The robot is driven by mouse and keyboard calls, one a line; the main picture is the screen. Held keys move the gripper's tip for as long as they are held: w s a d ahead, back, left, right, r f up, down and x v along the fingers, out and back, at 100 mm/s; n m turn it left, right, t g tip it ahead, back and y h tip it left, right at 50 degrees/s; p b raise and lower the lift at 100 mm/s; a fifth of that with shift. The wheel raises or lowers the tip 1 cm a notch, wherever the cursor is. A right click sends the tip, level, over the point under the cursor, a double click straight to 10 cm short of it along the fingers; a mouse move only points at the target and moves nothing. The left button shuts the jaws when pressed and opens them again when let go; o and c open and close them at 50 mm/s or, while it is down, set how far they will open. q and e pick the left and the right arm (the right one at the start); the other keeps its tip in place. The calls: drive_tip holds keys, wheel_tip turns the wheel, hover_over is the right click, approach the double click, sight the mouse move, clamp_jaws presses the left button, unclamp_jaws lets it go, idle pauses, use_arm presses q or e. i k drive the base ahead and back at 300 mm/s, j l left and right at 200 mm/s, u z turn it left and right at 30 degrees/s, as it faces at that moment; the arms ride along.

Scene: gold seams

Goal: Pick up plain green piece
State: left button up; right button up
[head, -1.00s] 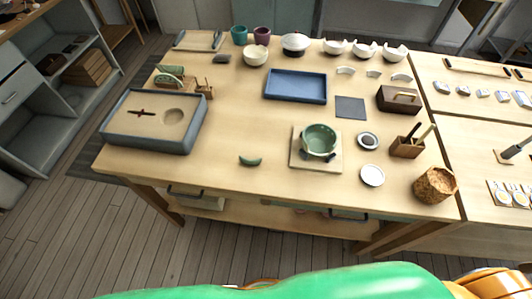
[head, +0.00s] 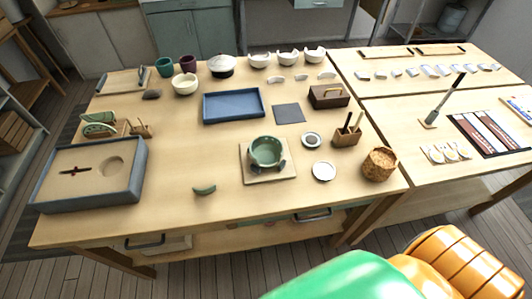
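A small curved plain green piece (head: 204,190) lies alone on the wooden table (head: 195,212), near its front edge. A green bowl (head: 265,151) sits on a square board (head: 247,176) to the right of the piece, with small dark parts beside it. Other green pieces (head: 99,124) stand on a wooden rack at the table's left. Neither of my grippers shows in the head view. A green and orange part of my own body fills the bottom right.
A grey sand tray (head: 140,178) stands at the left front. A blue tray (head: 233,107), a dark square mat (head: 288,114), white dishes (head: 324,171), a brush holder (head: 346,136) and a cork pot (head: 379,164) stand around. The tabletop around the green piece is clear.

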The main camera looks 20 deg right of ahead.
sight(208, 191)
drive_tip(key=j+z, duration=0.8)
drive_tip(key=k+j+z, duration=0.15)
drive_tip(key=j+z, duration=0.3)
drive_tip(key=k+j+z, duration=0.15)
drive_tip(key=j+z, duration=0.25)
